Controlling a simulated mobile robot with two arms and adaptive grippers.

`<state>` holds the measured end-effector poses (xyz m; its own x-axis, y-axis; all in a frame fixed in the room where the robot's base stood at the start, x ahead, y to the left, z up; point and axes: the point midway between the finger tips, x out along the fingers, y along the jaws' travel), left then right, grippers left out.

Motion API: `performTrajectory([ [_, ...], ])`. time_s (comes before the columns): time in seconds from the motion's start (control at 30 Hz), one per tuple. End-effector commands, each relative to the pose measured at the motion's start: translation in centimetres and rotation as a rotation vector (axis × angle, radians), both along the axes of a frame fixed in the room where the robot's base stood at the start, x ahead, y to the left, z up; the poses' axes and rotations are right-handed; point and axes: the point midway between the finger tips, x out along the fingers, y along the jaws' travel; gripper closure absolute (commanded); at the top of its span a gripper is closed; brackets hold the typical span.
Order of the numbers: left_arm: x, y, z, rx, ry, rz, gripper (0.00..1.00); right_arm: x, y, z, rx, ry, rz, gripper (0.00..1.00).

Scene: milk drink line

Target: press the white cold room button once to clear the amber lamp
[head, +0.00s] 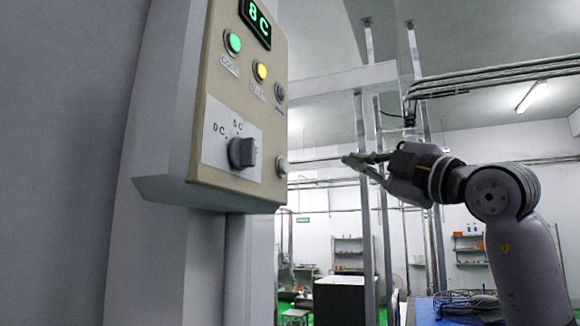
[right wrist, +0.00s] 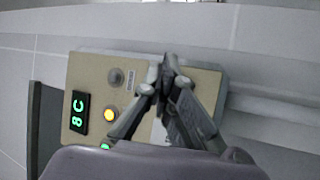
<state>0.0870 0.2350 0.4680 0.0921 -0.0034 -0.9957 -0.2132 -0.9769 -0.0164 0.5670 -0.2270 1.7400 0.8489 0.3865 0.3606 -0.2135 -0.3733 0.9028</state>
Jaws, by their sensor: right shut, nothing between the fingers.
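The white button (head: 282,166) sticks out at the lower right of the beige control panel (head: 215,100) in the head view. The amber lamp (head: 260,70) on the panel is lit; it also glows in the right wrist view (right wrist: 110,115). My right gripper (head: 350,160) is shut and empty, at about the button's height, pointing left toward it with a visible gap in the picture. In the right wrist view its fingertips (right wrist: 167,68) lie in front of the panel and cover part of it. I cannot make out the button there. My left gripper is not in view.
The panel also has a lit green lamp (head: 232,42), an unlit grey lamp (head: 280,92), a display (head: 257,18) reading 8C, and a dark dial (head: 242,152) below the lamps. Metal posts and shelves stand behind my right arm. Open air lies between fingertips and panel.

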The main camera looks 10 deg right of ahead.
Motion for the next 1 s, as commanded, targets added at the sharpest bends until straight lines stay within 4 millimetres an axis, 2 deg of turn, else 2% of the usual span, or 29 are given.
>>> performTrajectory([
  [0.47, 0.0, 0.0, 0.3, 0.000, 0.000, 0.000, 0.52, 0.4, 0.6, 0.1, -0.001, 0.001, 0.001, 1.00],
  [0.87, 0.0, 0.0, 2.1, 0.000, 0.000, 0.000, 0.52, 3.4, 5.0, 0.2, 0.000, 0.003, 0.002, 1.00],
  [1.0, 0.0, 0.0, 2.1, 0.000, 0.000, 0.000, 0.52, 4.2, 6.3, 0.0, 0.000, 0.003, 0.003, 1.00],
])
